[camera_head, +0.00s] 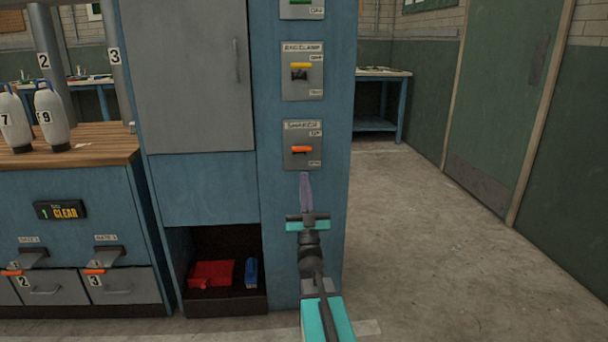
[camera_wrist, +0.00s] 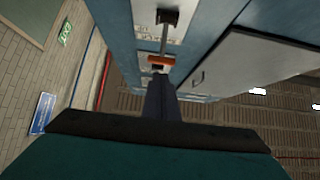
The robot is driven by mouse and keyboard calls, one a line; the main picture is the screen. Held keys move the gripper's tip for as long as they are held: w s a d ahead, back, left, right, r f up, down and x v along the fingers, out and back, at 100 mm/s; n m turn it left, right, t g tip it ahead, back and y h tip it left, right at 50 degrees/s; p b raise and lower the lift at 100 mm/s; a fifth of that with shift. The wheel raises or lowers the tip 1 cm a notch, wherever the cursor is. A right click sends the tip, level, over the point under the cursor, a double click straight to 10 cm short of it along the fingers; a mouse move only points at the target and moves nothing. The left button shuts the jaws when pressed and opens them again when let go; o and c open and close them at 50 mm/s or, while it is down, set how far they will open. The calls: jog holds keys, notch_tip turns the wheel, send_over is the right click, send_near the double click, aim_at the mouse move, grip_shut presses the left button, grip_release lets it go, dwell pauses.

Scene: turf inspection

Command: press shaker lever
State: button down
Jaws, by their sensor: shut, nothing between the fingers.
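The shaker lever (camera_head: 301,150) has an orange handle on a grey plate, on the front of the blue cabinet column. My gripper (camera_head: 305,177) is shut and empty, its fingers pointing up just below that plate. In the wrist view an orange lever handle (camera_wrist: 161,60) shows just beyond my shut fingers (camera_wrist: 159,82). I see a small gap between fingertips and handle in the head view; contact is not visible.
The bag clamp lever (camera_head: 300,70) with a yellow handle sits above, and a green-handled switch (camera_head: 302,3) above that. An open cubby (camera_head: 225,303) holds a red item and a blue item. A counter with numbered bottles (camera_head: 52,115) stands left. Floor at right is clear.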

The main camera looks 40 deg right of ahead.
jog(key=v, duration=0.5)
jog(key=shift+d+f+p, duration=0.1)
jog(key=shift+f+p, duration=0.15)
jog(key=shift+p, duration=0.1)
dwell(2.1)
